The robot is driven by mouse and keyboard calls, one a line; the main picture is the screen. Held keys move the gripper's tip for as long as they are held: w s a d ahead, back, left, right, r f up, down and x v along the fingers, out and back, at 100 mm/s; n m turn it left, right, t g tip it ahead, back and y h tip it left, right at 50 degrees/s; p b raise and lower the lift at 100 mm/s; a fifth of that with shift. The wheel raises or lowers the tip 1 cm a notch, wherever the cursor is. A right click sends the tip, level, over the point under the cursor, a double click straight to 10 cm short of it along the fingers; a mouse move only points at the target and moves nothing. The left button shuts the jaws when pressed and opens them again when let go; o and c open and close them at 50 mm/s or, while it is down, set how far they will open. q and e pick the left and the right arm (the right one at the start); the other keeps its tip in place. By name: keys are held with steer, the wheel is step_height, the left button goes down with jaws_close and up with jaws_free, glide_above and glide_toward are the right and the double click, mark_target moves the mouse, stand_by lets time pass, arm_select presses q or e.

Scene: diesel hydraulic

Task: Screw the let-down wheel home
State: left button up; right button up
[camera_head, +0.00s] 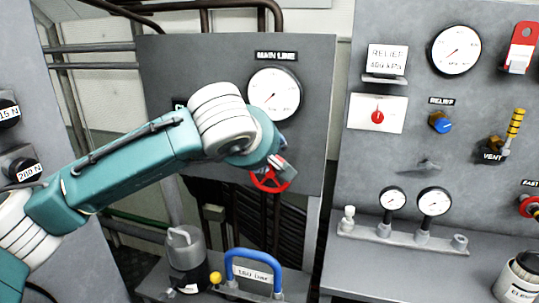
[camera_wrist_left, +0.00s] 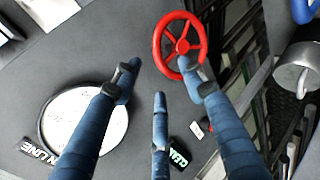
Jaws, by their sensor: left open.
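A red handwheel (camera_head: 263,183), which I take for the let-down wheel, sits low on the grey main-line panel, below the main-line gauge (camera_head: 274,94). In the left wrist view the wheel (camera_wrist_left: 183,46) shows its spokes and hub at the upper middle. My left gripper (camera_wrist_left: 160,78) is open and empty, with three blue fingers spread. The right finger's tip overlaps the wheel's lower rim in this view; I cannot tell whether it touches. In the head view my left gripper (camera_head: 279,168) is beside the wheel and hides its upper part. My right gripper is not in view.
A blue-handled item (camera_head: 254,268) and a grey can (camera_head: 185,250) stand on the shelf below the panel. The relief panel (camera_head: 455,100) with gauges and valves is on the right. Dark pipes and slats lie behind the gap between panels.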

arm_select(q)
steer(key=v, duration=0.7)
steer(key=shift+s, duration=0.3)
steer(key=shift+r, duration=0.15)
